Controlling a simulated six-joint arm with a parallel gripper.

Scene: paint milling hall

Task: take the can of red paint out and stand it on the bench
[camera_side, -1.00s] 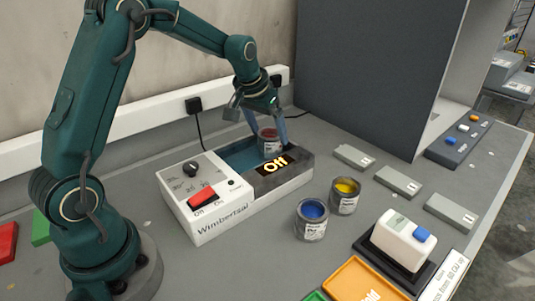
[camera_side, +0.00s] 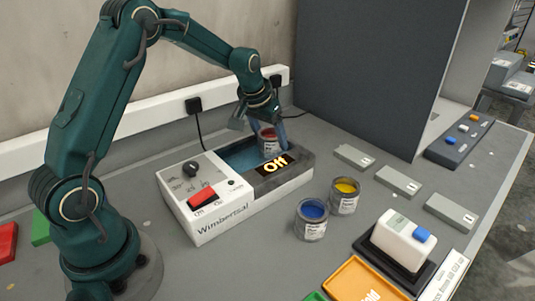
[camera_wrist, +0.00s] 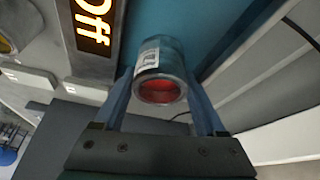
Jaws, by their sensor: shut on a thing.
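The can of red paint (camera_side: 269,143) stands at the far end of the blue-lined well (camera_side: 240,154) of the white and grey machine marked Wimbertsal (camera_side: 222,222). My gripper (camera_side: 266,128) reaches down from above with its blue fingers on either side of the can and is shut on it. In the wrist view the can (camera_wrist: 159,70) sits between my two fingers (camera_wrist: 160,98), its red top toward the camera. Whether its base touches the well floor is hidden. The machine's display (camera_side: 275,165) reads "Off".
Open cans of blue paint (camera_side: 313,232) and yellow paint (camera_side: 345,202) stand on the bench (camera_side: 300,268) right of the machine. A dark panel (camera_side: 365,70) rises behind.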

